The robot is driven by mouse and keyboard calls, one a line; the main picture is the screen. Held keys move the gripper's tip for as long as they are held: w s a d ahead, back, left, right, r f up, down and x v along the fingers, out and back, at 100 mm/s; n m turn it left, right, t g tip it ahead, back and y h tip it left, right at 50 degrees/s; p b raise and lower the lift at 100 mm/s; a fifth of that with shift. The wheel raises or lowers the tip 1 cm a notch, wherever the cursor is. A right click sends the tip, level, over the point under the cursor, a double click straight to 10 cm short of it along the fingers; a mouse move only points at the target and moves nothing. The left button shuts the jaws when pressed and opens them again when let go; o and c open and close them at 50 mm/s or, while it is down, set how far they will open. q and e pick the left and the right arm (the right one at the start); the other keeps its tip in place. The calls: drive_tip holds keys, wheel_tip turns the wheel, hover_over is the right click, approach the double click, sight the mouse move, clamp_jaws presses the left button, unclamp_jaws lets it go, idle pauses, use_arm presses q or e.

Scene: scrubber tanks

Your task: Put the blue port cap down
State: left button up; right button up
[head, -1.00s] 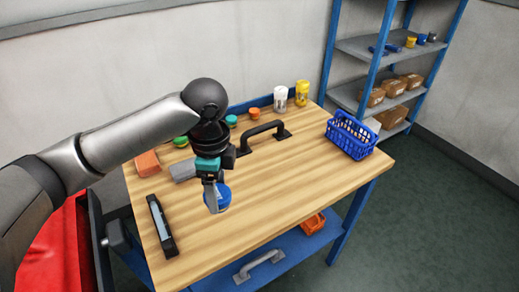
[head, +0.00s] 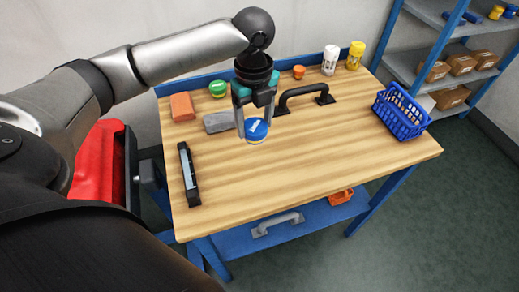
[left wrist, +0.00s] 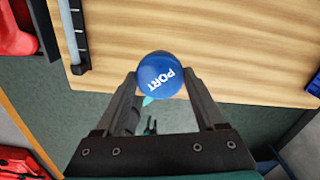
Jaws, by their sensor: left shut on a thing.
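The blue port cap (head: 256,130) is round, with white lettering on its face. My left gripper (head: 256,122) is shut on it, one finger on each side, over the wooden bench top (head: 310,175). My right gripper is not in view.
A black handle (head: 305,95), grey block (head: 219,122), orange block (head: 182,107), green cap (head: 218,89) and black-framed bar (head: 188,175) are on the bench. A blue basket (head: 401,112) stands at right. The bench's middle and front are clear.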

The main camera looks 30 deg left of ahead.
use_arm(q)
wheel_tip(320, 180, down, 11)
drive_tip(key=shift+f+b, duration=0.1)
drive_tip(key=shift+b, duration=0.9)
drive_tip(key=shift+f, duration=0.1)
drive_tip(key=o, duration=1.6)
wheel_tip(320, 180, up, 12)
drive_tip(key=shift+r+p, duration=0.15)
drive_tip(key=shift+p, duration=1.1)
